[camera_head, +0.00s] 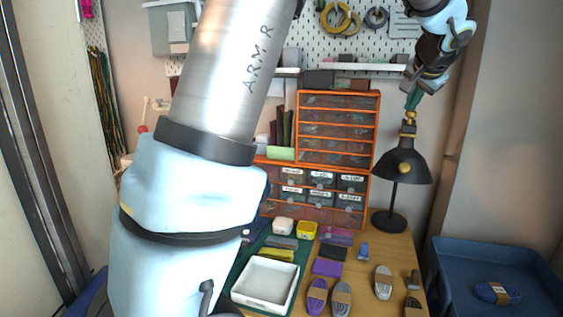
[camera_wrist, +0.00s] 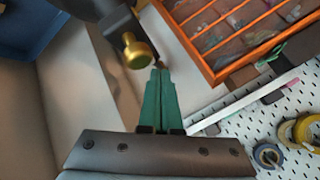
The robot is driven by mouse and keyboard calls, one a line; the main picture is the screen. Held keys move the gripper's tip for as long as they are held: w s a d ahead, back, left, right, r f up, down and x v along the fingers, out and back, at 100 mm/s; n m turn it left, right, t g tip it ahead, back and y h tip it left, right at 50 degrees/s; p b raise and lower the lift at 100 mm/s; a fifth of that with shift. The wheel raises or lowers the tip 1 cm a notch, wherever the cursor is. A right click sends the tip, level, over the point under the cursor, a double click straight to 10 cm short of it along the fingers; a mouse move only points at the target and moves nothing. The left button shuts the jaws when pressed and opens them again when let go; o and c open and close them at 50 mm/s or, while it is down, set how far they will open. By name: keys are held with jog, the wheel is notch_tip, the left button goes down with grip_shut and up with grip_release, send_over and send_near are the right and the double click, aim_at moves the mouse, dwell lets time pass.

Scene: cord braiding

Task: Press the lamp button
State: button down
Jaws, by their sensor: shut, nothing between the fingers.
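The black desk lamp (camera_head: 402,166) stands upright at the back right of the table. Its brass button (camera_head: 409,117) sits on top of the shade. In the wrist view the round gold button (camera_wrist: 139,53) is up and left of the fingertips, with the dark lamp body (camera_wrist: 104,15) behind it. My gripper (camera_head: 411,107) is shut and empty, its green fingers pointing down just above the button. In the wrist view the closed fingertips (camera_wrist: 160,72) appear very close to the button's edge. I cannot tell whether they touch it.
An orange drawer cabinet (camera_head: 335,129) stands left of the lamp, with a wall shelf (camera_head: 370,68) and pegboard behind. A white tray (camera_head: 265,283) and several cord bundles lie on the table. A blue bin (camera_head: 455,262) stands at the right.

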dwell(0.3)
jog(key=shift+f+b, duration=0.45)
jog(key=shift+b, duration=0.15)
jog(key=shift+r, duration=0.45)
notch_tip(320, 180, up, 6)
jog(key=p, duration=0.4)
dwell(0.4)
